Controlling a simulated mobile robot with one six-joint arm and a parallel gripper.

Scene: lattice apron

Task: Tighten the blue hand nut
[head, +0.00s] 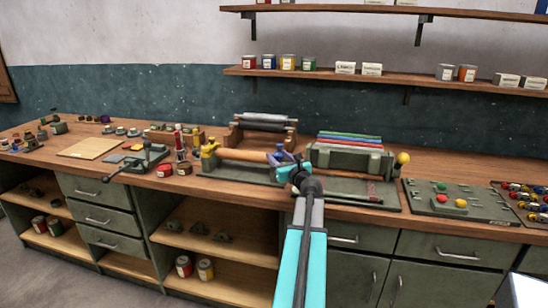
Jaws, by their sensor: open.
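The blue hand nut (281,147) shows small at the right end of a bench fixture (240,173) with a wooden roller (244,155). My gripper (284,160) is at the nut, in front of it and partly covering it. The jaws are open. At this size I cannot tell whether they touch the nut or are around it. A yellow hand nut (208,148) stands at the left end of the same fixture.
Right of my gripper stands a green press-like fixture (348,157) with a yellow knob (402,158). A lever vice (140,160) and red cans (164,171) stand to the left. A board with coloured knobs (459,203) lies right. Shelves (390,79) hang above.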

